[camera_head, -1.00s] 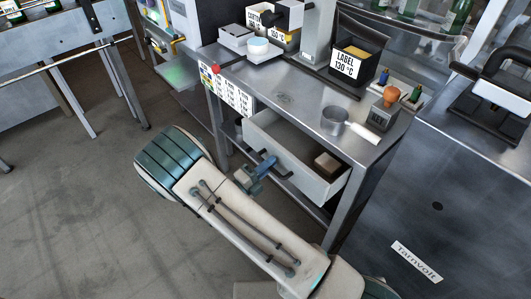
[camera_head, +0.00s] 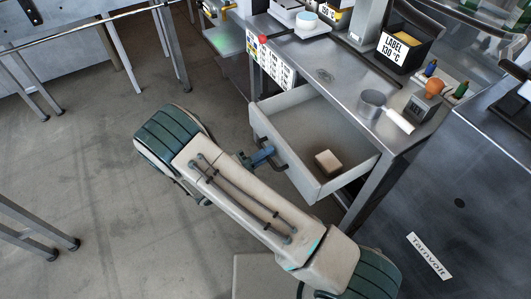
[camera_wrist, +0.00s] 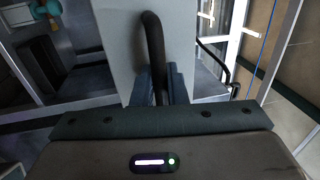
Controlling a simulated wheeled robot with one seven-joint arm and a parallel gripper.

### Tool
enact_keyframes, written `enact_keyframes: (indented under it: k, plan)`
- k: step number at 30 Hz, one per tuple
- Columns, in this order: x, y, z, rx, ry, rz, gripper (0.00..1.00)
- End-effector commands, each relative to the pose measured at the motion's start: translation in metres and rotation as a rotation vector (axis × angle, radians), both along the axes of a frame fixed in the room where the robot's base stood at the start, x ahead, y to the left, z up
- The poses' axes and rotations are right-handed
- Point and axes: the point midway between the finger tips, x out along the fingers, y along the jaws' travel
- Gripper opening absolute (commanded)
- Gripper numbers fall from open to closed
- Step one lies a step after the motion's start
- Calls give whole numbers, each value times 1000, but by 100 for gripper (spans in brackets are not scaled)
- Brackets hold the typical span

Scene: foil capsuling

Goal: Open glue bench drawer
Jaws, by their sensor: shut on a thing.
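The glue bench drawer (camera_head: 318,183) is pulled out from under the steel bench top, and its inside is visible. A small pale block (camera_head: 328,162) lies on the drawer floor. My gripper (camera_head: 268,155) is at the drawer front, shut on its dark bar handle. In the wrist view the black handle (camera_wrist: 153,45) stands between my gripper's fingers (camera_wrist: 160,85), in front of the pale drawer front (camera_wrist: 118,35). My arm covers part of the floor below the drawer.
On the bench (camera_head: 325,75) stand a metal cup (camera_head: 372,102), a black label bin (camera_head: 408,50), a small grey box (camera_head: 418,107) and bottles. A dark cabinet (camera_head: 460,200) marked Tarnvolt is at right. The floor at left is mostly clear.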

Motion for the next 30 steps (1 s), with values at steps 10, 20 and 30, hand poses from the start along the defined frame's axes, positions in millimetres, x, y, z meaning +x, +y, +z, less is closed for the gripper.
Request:
enact_keyframes:
  k: [10, 20, 30]
  plan:
    - [0, 1, 0, 1, 1, 1, 17]
    - [-10, 21, -6, 3, 1, 5, 17]
    - [-47, 86, -21, 2, 0, 5, 17]
